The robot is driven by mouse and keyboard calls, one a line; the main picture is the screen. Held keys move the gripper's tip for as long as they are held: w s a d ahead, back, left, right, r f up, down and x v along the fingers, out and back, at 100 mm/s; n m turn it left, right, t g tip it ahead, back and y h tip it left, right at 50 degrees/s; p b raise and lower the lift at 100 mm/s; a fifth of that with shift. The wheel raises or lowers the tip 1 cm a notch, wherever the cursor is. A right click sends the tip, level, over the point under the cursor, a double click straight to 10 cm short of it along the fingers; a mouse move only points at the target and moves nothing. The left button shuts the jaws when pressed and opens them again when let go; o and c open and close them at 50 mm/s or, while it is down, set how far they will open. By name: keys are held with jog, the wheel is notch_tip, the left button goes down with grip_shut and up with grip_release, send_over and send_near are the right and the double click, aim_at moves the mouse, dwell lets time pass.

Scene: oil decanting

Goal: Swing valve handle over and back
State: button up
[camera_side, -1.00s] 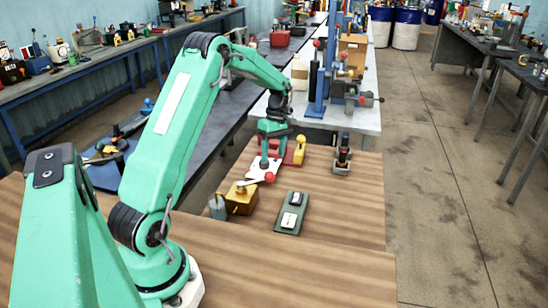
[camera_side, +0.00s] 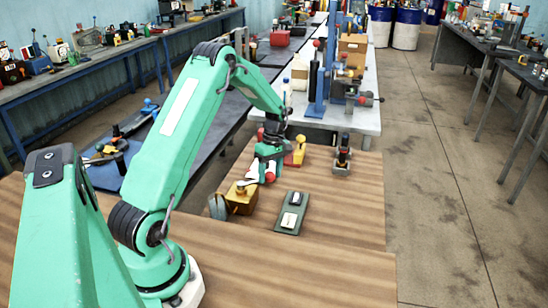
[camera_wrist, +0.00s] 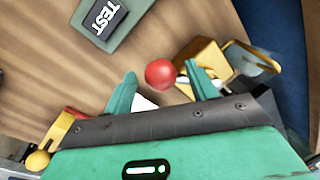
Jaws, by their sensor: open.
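The valve is a yellow block (camera_side: 240,199) on the wooden bench in the side view, and it also shows in the wrist view (camera_wrist: 205,52). Its handle ends in a red ball knob (camera_wrist: 160,73), which also shows in the side view (camera_side: 270,177). My gripper (camera_wrist: 162,88) is open, with one green finger on each side of the knob and visible gaps to it. In the side view my gripper (camera_side: 265,171) is low over the bench at the knob. The gripper body partly hides the handle's lever.
A yellow-knobbed device (camera_side: 299,152) stands just behind my gripper. A black-topped fixture (camera_side: 343,155) stands at the right. The bench front is clear.

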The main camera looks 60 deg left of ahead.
grip_shut()
jog(key=shift+s+d+m, duration=0.2)
jog(key=shift+d+m, duration=0.25)
jog(key=shift+m, duration=0.15)
jog(key=shift+s+d, duration=1.1)
jog(key=shift+d, duration=0.25)
grip_release()
jog(key=shift+w, duration=0.1)
